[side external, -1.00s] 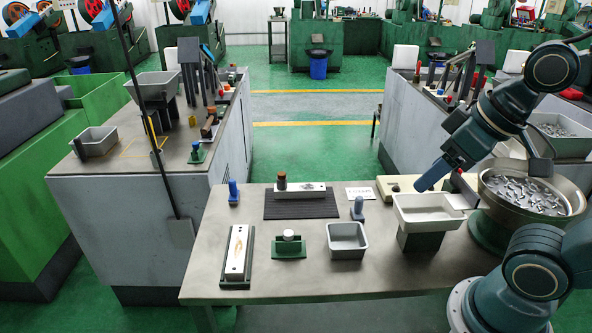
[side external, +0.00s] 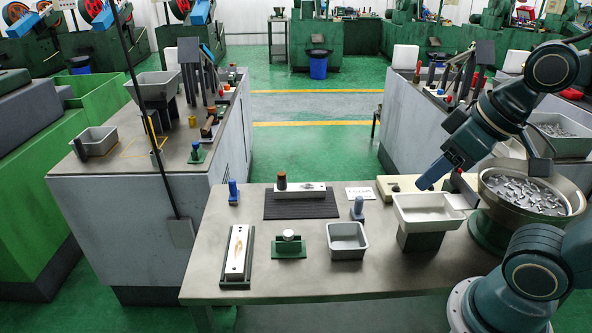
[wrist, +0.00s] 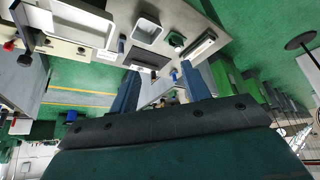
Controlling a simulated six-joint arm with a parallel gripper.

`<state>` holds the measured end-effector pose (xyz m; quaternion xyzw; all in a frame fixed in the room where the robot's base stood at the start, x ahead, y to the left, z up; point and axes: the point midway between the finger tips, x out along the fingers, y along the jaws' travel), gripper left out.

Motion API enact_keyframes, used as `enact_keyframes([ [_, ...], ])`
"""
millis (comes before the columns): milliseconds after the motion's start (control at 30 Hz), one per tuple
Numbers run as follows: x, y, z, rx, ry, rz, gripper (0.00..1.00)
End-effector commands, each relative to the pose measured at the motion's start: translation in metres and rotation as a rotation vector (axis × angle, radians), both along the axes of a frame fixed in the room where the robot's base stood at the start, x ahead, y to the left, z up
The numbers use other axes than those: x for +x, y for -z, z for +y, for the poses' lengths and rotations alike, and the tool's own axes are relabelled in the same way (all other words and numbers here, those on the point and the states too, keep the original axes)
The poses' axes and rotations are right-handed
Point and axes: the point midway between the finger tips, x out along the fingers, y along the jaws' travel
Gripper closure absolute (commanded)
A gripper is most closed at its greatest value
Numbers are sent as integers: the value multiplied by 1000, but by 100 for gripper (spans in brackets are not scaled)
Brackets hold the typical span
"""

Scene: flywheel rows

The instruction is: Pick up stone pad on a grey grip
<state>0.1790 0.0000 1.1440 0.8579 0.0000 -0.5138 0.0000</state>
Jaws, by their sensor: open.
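A pale round pad on a short grey stem (side external: 289,236) stands upright in a green holder (side external: 289,251) at the front middle of the table; it best matches the stone pad on a grey grip. In the wrist view this pad (wrist: 177,39) is small, near the top. My gripper (side external: 431,176) has blue fingers and hangs above the pale tray at the right, well away from the pad. In the wrist view my gripper (wrist: 160,88) has its fingers wide apart with nothing between them.
A grey bin (side external: 347,240) stands right of the holder, and a long block with a pale top (side external: 238,255) lies left. A blue-grey handle (side external: 358,208) stands behind the bin. A pale tray (side external: 428,211) and a bowl of metal parts (side external: 495,219) stand at the right.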

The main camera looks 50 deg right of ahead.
Motion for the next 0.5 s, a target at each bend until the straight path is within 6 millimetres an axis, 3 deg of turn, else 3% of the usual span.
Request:
enact_keyframes([
  [500, 12, -2, -4, 16, 49, 24, 52],
])
